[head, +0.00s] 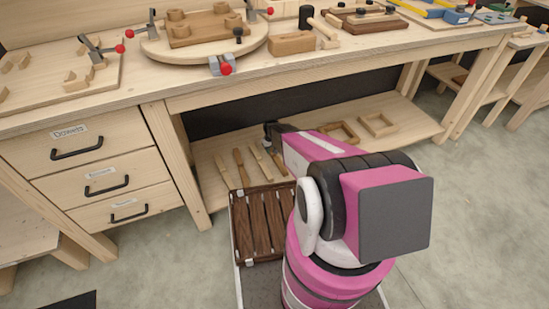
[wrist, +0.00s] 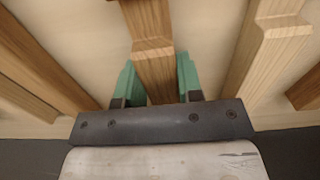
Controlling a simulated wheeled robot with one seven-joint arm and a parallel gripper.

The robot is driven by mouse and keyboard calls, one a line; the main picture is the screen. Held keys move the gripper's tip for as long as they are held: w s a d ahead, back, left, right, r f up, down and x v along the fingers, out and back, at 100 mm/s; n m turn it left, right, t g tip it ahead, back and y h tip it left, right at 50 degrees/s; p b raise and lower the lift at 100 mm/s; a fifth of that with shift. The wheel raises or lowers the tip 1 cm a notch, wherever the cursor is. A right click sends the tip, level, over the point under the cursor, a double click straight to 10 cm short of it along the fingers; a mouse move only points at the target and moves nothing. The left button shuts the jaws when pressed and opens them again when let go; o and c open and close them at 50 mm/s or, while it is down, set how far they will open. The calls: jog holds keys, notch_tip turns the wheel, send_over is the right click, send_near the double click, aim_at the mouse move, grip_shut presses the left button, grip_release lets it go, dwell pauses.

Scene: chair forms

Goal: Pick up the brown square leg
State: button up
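A brown square-sided leg (wrist: 154,65) runs between the two green fingers of my gripper (wrist: 159,84) in the wrist view. The fingers stand close along both its sides. I cannot tell whether they press on it or leave small gaps. In the head view my gripper (head: 268,132) is low over the bench's lower shelf, at the right of a row of legs. The brown leg (head: 279,161) there is partly hidden by my arm. A paler leg (wrist: 262,55) lies to the right of the fingers in the wrist view.
Other legs (head: 241,168) lie side by side on the lower shelf (head: 206,160). Square wooden frames (head: 379,124) lie farther right on it. A slatted brown piece (head: 252,224) is in front of the shelf, beside my arm. The bench top (head: 300,70) overhangs the shelf.

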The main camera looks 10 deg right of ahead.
dwell(0.3)
jog(key=shift+r, duration=0.55)
jog(key=r, duration=0.3)
jog(key=shift+s+a+r, duration=0.25)
jog(key=shift+a+r, duration=0.05)
jog(key=s+a+r, duration=0.5)
jog(key=a+r, duration=0.1)
jog(key=a, duration=0.3)
jog(key=shift+a+r, duration=0.15)
jog(key=shift+a, duration=0.25)
